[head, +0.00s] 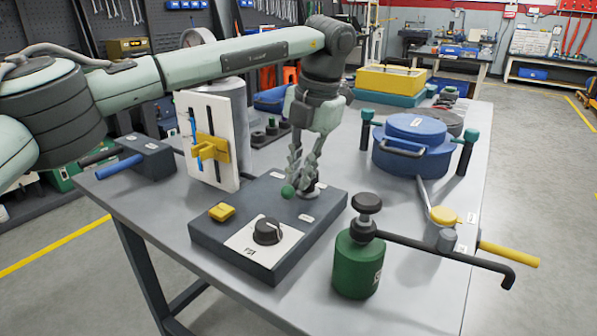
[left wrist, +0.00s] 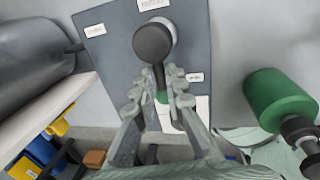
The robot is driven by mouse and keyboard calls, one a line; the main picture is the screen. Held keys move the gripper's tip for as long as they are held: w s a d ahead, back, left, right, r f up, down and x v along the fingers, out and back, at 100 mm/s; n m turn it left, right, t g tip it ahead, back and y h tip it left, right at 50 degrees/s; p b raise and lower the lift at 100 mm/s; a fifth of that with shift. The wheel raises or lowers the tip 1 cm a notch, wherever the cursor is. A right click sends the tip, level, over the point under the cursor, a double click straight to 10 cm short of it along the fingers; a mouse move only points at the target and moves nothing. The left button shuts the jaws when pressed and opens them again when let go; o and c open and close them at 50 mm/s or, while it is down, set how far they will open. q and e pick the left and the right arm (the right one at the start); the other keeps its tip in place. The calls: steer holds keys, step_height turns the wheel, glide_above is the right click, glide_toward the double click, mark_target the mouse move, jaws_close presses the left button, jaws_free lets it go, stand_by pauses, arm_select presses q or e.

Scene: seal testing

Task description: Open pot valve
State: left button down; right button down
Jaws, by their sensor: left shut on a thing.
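A dark flat box (head: 325,213) lies on the table. On it is a small valve-like lever with a green ball tip (head: 288,191) and a pale round base. In the left wrist view its dark round cap (left wrist: 152,42) is near the top, with the arm running down to the green tip (left wrist: 162,97). My left gripper (head: 305,180) points down over the box, its fingers on both sides of this lever and shut on it. A blue lidded pot (head: 408,165) stands at the right back. My right gripper is not in view.
The box also carries a black dial (head: 267,231) and a yellow block (head: 222,211). A green canister (head: 358,265) with a black knob stands close at the right front. A white upright panel (head: 222,115) stands behind left. A yellow-handled rod (head: 508,255) juts past the table's right edge.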

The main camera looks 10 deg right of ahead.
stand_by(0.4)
arm_select(q)
steer(key=c, duration=1.6)
jaws_free()
steer(key=shift+d, duration=0.1)
steer(key=shift+o, duration=0.2)
steer(key=shift+r, duration=0.1)
step_height(320, 180, up, 12)
steer(key=s+d, duration=0.1)
steer(key=shift+s+d, duration=0.25)
steer(key=shift+d, duration=0.1)
steer(key=shift+f, duration=0.2)
